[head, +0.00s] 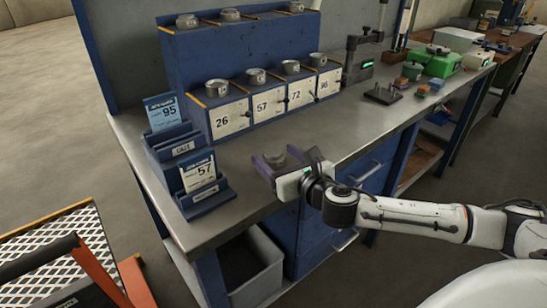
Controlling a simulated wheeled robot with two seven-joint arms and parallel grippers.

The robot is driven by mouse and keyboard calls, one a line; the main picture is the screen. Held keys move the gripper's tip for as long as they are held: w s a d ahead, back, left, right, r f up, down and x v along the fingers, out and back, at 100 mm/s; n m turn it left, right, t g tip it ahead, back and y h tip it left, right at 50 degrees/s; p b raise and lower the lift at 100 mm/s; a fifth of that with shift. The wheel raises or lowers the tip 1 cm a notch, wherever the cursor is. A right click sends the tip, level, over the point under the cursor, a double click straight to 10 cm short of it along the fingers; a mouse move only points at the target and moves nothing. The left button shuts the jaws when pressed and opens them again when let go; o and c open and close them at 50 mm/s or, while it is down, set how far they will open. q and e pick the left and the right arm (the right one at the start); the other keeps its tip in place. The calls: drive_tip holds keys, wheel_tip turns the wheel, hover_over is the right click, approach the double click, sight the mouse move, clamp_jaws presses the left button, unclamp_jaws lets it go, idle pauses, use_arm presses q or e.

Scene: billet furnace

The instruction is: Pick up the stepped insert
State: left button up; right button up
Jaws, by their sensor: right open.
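Several round grey metal inserts sit on the blue rack: one on the box marked 26 (217,87), one on 57 (256,76), one on 72 (291,66) and one on 95 (318,59). I cannot tell their steps at this size. My right gripper (287,160) is open over the bench top, in front of the boxes and apart from them. My left gripper is not in view.
A blue card holder with cards marked 95 (162,110) and 57 (198,173) stands at the bench's left end. A green device (443,64) and small blocks are at the far right. A grey bin (257,270) sits below. The bench top (345,125) is clear around the gripper.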

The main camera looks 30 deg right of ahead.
drive_tip(key=c, duration=1.4)
drive_tip(key=shift+r, duration=0.15)
drive_tip(key=shift+c, duration=1.4)
